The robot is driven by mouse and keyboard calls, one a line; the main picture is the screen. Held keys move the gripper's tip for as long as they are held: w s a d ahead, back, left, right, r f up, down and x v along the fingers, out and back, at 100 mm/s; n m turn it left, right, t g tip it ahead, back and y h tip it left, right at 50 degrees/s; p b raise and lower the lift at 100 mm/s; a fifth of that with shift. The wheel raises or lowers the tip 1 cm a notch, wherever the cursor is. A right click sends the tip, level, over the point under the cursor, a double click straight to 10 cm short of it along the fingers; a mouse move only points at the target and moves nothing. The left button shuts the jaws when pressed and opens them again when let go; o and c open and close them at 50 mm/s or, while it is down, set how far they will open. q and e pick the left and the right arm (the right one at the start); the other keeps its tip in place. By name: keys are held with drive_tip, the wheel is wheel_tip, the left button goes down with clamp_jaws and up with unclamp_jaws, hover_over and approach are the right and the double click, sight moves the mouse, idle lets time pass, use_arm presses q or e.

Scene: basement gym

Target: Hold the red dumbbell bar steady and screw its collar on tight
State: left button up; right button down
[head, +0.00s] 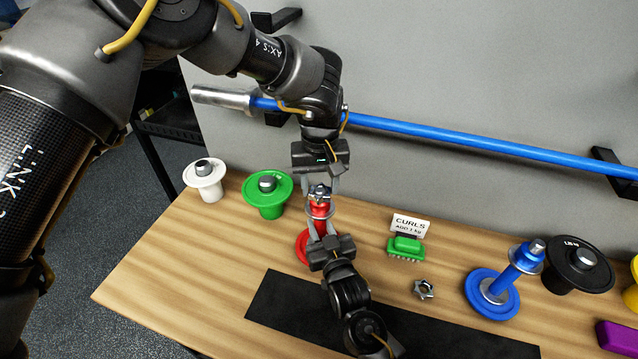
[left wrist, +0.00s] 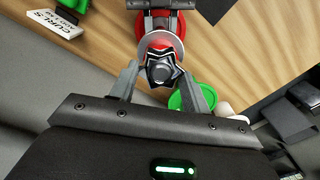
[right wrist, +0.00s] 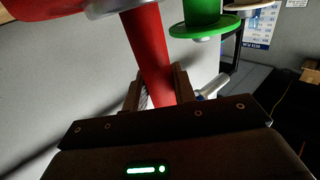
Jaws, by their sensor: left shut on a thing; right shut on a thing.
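The red dumbbell bar (head: 320,211) stands upright on the wooden bench, its red plate (head: 303,247) at the bottom. The silver collar (head: 319,192) sits at the bar's top; in the left wrist view the collar (left wrist: 163,72) is a lobed nut over a pale disc. My left gripper (head: 319,188) comes down from above and is shut on the collar. My right gripper (head: 320,232) comes from the front and is shut on the bar below; the red shaft (right wrist: 150,55) runs between its fingers in the right wrist view. The collar's threads are hidden.
Green (head: 267,188) and white (head: 205,175) dumbbells stand left. Right are a CURLS card (head: 410,224), a green brush (head: 405,246), a loose star nut (head: 424,289), a blue dumbbell (head: 490,292) and a black one (head: 577,265). A blue barbell (head: 450,133) hangs behind. A black mat (head: 275,305) lies in front.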

use_arm(q)
drive_tip(key=o, duration=1.1)
drive_tip(key=shift+r, duration=0.1)
drive_tip(key=shift+r, duration=2.2)
